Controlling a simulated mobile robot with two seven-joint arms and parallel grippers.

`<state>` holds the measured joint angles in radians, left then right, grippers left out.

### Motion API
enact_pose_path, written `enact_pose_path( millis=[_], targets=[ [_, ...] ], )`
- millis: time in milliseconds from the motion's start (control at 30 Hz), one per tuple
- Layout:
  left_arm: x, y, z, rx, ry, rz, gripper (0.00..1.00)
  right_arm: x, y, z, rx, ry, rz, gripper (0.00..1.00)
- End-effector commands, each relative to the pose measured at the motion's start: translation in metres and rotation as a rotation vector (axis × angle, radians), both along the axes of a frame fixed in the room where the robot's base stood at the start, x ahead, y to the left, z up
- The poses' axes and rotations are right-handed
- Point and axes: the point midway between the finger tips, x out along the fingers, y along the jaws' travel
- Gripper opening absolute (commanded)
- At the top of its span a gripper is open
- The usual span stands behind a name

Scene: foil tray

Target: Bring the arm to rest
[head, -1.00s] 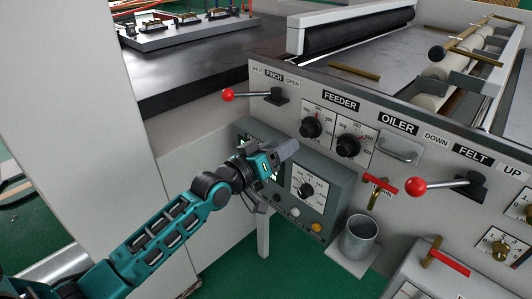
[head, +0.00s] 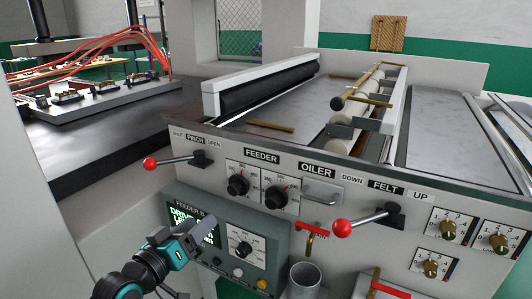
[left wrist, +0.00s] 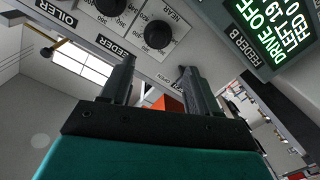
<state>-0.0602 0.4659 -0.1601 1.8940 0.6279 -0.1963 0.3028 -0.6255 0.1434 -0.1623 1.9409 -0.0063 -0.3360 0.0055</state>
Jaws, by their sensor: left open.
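My left arm comes in from the bottom left of the head view. Its gripper (head: 200,235) is in front of the grey feeder control box (head: 262,250) and covers part of its green-lit display (head: 180,216). In the left wrist view the two dark fingers (left wrist: 158,85) stand apart with nothing between them. The panel with the feeder knobs (left wrist: 158,32) and the lit display (left wrist: 270,30) show beyond the fingers. I cannot tell how far the fingertips are from the box. My right gripper is not in view.
Red-knobbed levers stand out from the panel at the pinch (head: 150,163) and felt (head: 343,228) labels. A red-handled drain valve (head: 314,230) sits above a metal cup (head: 303,278). A wooden-handled rod (head: 365,99) lies over the rollers. A dark table (head: 80,150) is at left.

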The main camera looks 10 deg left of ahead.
Motion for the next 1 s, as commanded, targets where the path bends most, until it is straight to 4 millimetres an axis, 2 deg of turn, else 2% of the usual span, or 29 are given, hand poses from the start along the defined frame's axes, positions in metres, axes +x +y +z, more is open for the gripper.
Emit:
enact_pose_path(
  millis=[67, 167, 300, 433, 500, 600, 1000],
  targets=[
    [-0.014, -0.007, -0.026, 0.04, 0.042, 0.004, 0.61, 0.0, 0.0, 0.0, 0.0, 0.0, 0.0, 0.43],
    [-0.046, -0.018, -0.074, 0.145, 0.119, 0.009, 0.61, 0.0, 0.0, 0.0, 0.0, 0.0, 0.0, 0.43],
    [-0.108, -0.034, -0.142, 0.333, 0.245, 0.002, 0.61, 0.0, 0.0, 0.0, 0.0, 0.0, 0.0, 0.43],
    [-0.161, -0.044, -0.184, 0.484, 0.345, -0.018, 0.61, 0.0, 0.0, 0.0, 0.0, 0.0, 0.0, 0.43],
    [-0.182, -0.046, -0.198, 0.542, 0.381, -0.03, 0.61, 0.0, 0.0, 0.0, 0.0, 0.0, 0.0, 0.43],
    [-0.199, -0.048, -0.208, 0.592, 0.41, -0.041, 0.61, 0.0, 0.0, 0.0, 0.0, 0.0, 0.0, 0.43],
    [-0.203, -0.049, -0.211, 0.608, 0.417, -0.045, 0.61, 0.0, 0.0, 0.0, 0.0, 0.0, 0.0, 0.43]
  ],
)
